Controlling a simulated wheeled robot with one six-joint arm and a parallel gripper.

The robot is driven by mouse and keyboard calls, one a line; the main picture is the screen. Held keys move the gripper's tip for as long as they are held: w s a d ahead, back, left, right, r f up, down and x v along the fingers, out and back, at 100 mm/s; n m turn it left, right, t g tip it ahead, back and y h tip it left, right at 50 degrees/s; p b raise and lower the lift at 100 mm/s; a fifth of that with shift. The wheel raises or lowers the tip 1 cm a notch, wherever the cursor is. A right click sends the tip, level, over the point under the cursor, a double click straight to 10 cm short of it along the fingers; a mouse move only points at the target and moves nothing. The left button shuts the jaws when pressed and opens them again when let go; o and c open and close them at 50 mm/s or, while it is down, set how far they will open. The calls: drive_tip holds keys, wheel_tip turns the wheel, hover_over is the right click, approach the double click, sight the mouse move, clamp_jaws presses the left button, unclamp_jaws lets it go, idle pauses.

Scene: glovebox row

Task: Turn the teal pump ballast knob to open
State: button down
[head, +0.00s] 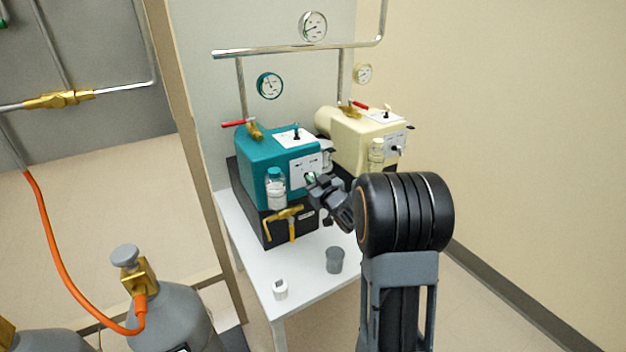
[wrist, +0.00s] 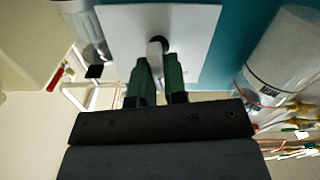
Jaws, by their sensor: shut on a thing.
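The teal pump (head: 270,150) stands on a black base on the white table. Its front carries a white plate (head: 305,163), which also shows in the wrist view (wrist: 200,32). My gripper (head: 314,181) is at the lower part of this plate. In the wrist view its green-tipped fingers (wrist: 158,70) are shut on the grey ballast knob (wrist: 156,47), one finger on each side. The knob sits in front of a dark round hole in the plate. In the head view the gripper hides the knob. The markings beside the knob cannot be read.
A bottle (head: 276,189) stands at the pump's left front, close to the gripper in the wrist view (wrist: 284,62). A cream pump (head: 365,138) stands to the right. A grey cup (head: 335,260) and a white jar (head: 280,289) are on the table.

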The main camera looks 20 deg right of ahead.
drive_tip(key=shift+m, duration=0.9)
drive_tip(key=shift+p, duration=0.3)
drive_tip(key=c, duration=1.2)
unclamp_jaws()
drive_tip(key=shift+o, duration=0.2)
drive_tip(key=s+d+p, duration=0.1)
drive_tip(key=s, duration=1.2)
drive_tip(key=shift+s+d, duration=0.35)
drive_tip(key=shift+s, duration=0.05)
